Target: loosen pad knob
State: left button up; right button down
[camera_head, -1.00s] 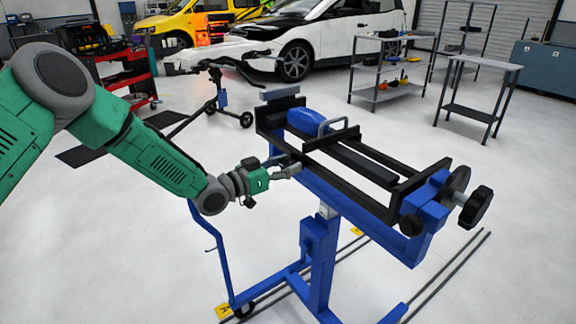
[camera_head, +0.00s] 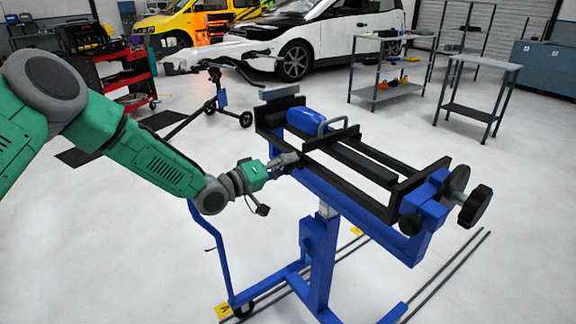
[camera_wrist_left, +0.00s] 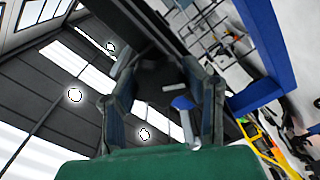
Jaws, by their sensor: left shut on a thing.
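My left gripper (camera_head: 293,158) reaches in from the left to the near side of the blue and black clamp stand (camera_head: 375,170), by its sliding pad end. In the left wrist view, the gripper's two fingers (camera_wrist_left: 162,68) close on a dark knob (camera_wrist_left: 160,80) between them. A blue, flat-ended piece (camera_wrist_left: 183,103) and a pale bar show beside it. In the head view, the fingers and the frame hide this knob. My right gripper is not in view.
Large black knobs (camera_head: 475,206) sit at the stand's right end. A wheeled stand (camera_head: 222,98), a red tool cart (camera_head: 120,75) and grey shelves (camera_head: 385,75) stand behind.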

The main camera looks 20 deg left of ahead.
pick_arm(q)
jog(key=n, duration=0.3)
jog(key=f+n, duration=0.1)
jog(key=n, duration=0.2)
jog(key=shift+s+a, duration=0.1)
jog(key=shift+a, duration=0.05)
jog(key=shift+r, duration=0.1)
dwell(0.5)
jog(key=o, duration=1.1)
jog(key=shift+o, duration=0.5)
jog(key=shift+a+r, duration=0.15)
jog(key=shift+r, duration=0.05)
jog(key=v, duration=1.2)
